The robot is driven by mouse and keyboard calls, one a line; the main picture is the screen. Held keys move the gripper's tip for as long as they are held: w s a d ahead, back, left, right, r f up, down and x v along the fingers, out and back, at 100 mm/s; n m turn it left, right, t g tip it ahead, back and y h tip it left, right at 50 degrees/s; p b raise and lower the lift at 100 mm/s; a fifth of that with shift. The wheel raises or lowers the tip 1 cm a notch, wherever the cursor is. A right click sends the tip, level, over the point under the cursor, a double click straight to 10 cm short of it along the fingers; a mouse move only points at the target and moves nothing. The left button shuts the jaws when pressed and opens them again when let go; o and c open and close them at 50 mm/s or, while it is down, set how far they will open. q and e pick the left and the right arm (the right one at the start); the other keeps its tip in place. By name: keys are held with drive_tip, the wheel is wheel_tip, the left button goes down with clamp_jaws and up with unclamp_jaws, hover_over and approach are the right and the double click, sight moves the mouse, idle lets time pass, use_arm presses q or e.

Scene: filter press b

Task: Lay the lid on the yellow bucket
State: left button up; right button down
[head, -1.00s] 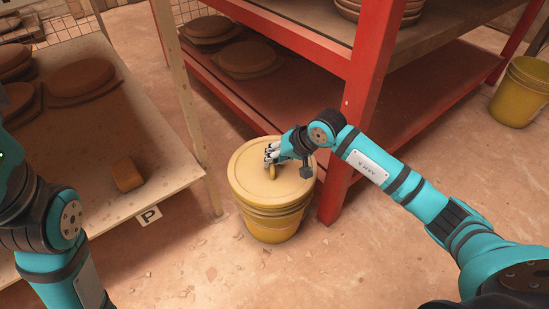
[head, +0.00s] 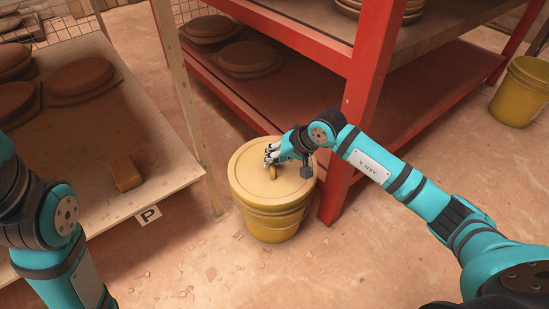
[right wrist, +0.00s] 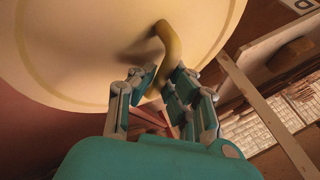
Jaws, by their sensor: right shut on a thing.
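The yellow bucket (head: 272,222) stands on the floor beside the red shelf's front post. The round yellow lid (head: 250,179) is over its top and looks level; whether it touches the rim all round I cannot tell. My right gripper (head: 272,158) is above the lid, shut on the lid's handle. In the right wrist view the pale lid (right wrist: 90,50) fills the upper left, and its curved handle (right wrist: 168,42) runs down between the fingers of my right gripper (right wrist: 163,88). My left arm shows at the left edge of the head view, but its gripper is out of the picture.
A red shelf (head: 365,95) with clay discs stands behind the bucket. A wooden table (head: 150,185) with clay pieces and a brown block (head: 126,174) is at the left. Another yellow bucket (head: 520,92) stands at the far right. The floor in front is free.

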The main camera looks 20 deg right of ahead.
drive_tip(key=shift+f+b, duration=0.15)
drive_tip(key=shift+b, duration=0.15)
idle(0.5)
drive_tip(key=c, duration=0.8)
unclamp_jaws()
